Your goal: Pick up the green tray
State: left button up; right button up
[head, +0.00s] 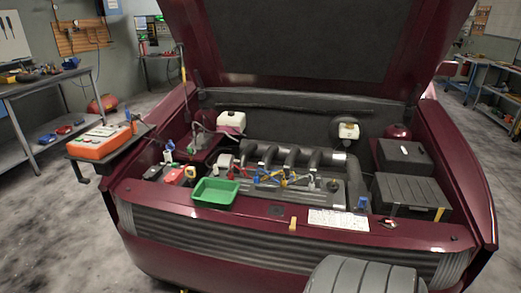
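A green tray (216,201) rests at the front left of the open engine bay, on or just behind the dark red front panel. It looks like a shallow rectangular box, and its inside looks empty. Neither of my grippers shows in the head view.
The raised hood (310,40) hangs over the bay. A ribbed engine cover (293,158) lies behind the tray, with small coloured parts around it. Black boxes (410,195) fill the right side. An orange case (98,142) sits on a side stand.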

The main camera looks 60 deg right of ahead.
aim_at(213, 193)
jog(key=z, duration=1.55)
